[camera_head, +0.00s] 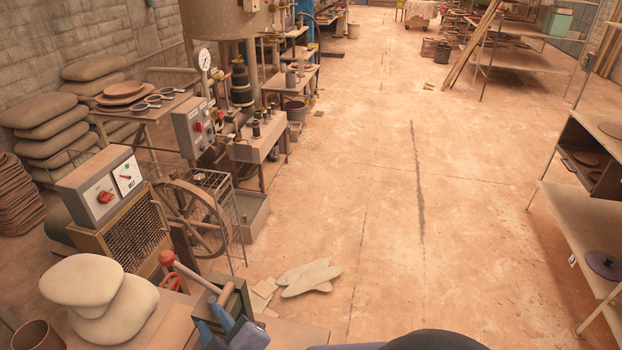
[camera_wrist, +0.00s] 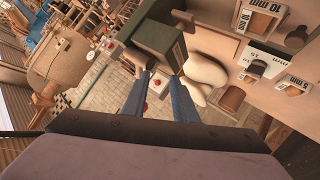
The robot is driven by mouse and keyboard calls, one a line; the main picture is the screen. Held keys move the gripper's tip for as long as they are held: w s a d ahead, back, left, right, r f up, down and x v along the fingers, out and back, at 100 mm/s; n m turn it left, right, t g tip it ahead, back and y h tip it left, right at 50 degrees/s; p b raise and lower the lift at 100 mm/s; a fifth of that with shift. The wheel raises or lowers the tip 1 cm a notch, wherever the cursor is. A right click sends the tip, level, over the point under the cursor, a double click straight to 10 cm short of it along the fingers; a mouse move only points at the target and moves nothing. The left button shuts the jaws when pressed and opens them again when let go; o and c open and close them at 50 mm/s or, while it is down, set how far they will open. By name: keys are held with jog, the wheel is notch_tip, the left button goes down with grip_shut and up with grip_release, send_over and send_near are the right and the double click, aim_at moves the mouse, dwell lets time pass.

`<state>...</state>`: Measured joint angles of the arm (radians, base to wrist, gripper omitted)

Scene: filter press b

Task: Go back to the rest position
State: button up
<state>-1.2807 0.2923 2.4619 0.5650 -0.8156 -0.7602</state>
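My gripper (camera_wrist: 158,80) shows in the wrist view as two blue fingers with a clear gap between them, and nothing is held in the gap. In the head view, my gripper (camera_head: 224,326) is low in the picture, just in front of a dark green box-shaped device (camera_head: 237,299) on the bench. A lever with a red ball knob (camera_head: 167,258) rises beside this device. The device also shows close beyond the fingertips in the wrist view (camera_wrist: 152,38). I cannot tell whether the fingers touch it.
Pale rounded bags (camera_head: 85,281) lie on the bench at left. A control box with a red switch (camera_head: 100,188) and a spoked handwheel (camera_head: 196,212) stand behind. Labelled blocks (camera_wrist: 262,18) lie on a wooden surface. Shelving (camera_head: 590,215) stands at right; the middle floor is open.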

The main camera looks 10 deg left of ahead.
jog(key=w+d+f+m+g+h+b, duration=0.1)
jog(key=w+d+f+m+h, duration=0.3)
jog(key=d, duration=0.7)
jog(key=w+d+f+m+g+h, duration=0.2)
jog(key=w+d, duration=0.4)
jog(key=d, duration=0.5)
jog(key=s+d+m+g+h, duration=0.1)
jog(key=s+d+m+g, duration=0.1)
jog(key=d, duration=0.5)
jog(key=s+d+f+m+g+h, duration=0.1)
jog(key=s+d+m+g, duration=0.1)
jog(key=s+d+m, duration=0.2)
jog(key=s+d+f+m+g+h+b, duration=0.1)
jog(key=s+d+m, duration=0.2)
jog(key=d, duration=0.6)
jog(key=shift+s+d+m+g+h, duration=0.35)
jog(key=shift+s+m+g+h, duration=0.05)
jog(key=shift+s, duration=0.65)
